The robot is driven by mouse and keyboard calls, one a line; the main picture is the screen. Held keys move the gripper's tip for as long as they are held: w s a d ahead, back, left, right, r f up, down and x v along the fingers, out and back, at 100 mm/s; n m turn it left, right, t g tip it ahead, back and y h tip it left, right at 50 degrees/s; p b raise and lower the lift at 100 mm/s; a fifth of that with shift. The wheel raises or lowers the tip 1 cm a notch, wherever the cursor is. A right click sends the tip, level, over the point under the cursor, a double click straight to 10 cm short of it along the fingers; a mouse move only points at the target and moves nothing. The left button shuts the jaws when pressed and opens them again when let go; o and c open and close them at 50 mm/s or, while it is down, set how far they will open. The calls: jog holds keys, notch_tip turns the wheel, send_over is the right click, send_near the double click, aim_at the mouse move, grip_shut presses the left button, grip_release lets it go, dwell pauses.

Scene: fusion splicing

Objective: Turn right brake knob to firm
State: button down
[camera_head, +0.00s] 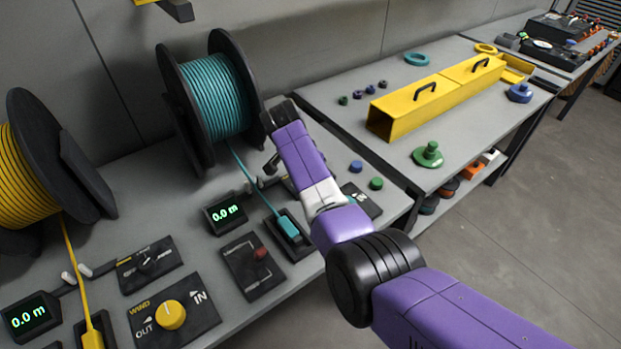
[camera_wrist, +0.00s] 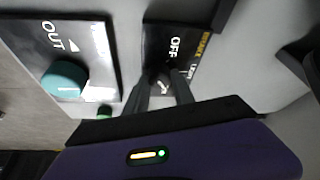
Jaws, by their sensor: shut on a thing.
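The right brake panel (camera_wrist: 157,38) is black, with OFF and LIGHT in white and a yellow heading, in the wrist view. Its small dark knob (camera_wrist: 162,82) has a pale mark and sits between the fingertips of my gripper (camera_wrist: 165,92). My gripper is shut on this knob, one finger on each side. The FIRM label is not readable, and I cannot tell exactly where the knob points. In the head view, my gripper (camera_head: 272,163) reaches down behind the teal reel's display, and my arm hides most of the panel.
A teal winding knob (camera_wrist: 65,80) on its OUT panel is beside the brake panel. The teal cable reel (camera_head: 217,97) stands close to my gripper. A 0.0 m display (camera_head: 226,214) and a teal cable clamp (camera_head: 289,228) are in front.

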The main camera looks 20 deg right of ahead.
jog(key=shift+m+b, duration=0.4)
jog(key=shift+m, duration=0.1)
jog(key=c, duration=1.1)
grip_release()
jog(key=shift+v, duration=3.85)
jog(key=shift+w+a, duration=0.1)
